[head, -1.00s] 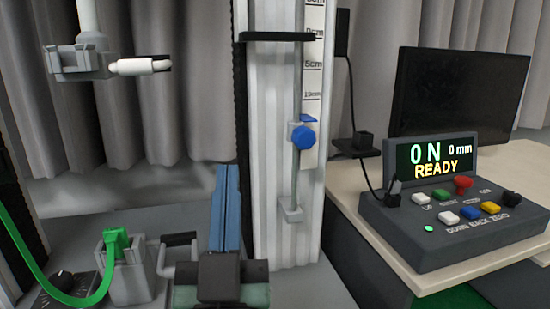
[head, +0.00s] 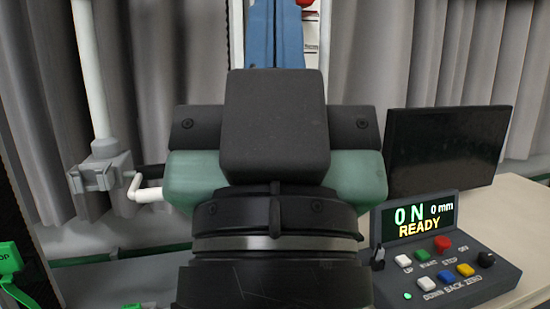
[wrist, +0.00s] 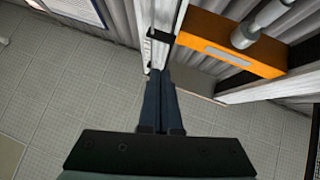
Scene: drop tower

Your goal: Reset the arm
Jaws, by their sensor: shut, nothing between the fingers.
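My gripper (head: 274,38) rises through the middle of the head view. Its black and green body hides most of the drop tower behind it. In the wrist view, its two dark blue fingers (wrist: 160,90) lie side by side, shut with nothing between them. They point along the pale tower column (wrist: 152,30). I cannot tell whether they touch it.
The control console (head: 445,250) stands on the right table, its display reading "ON 0 mm READY". A dark monitor (head: 450,150) is behind it. A grey clamp on a white rod (head: 90,70) stands left. An orange block (wrist: 230,45) shows in the wrist view.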

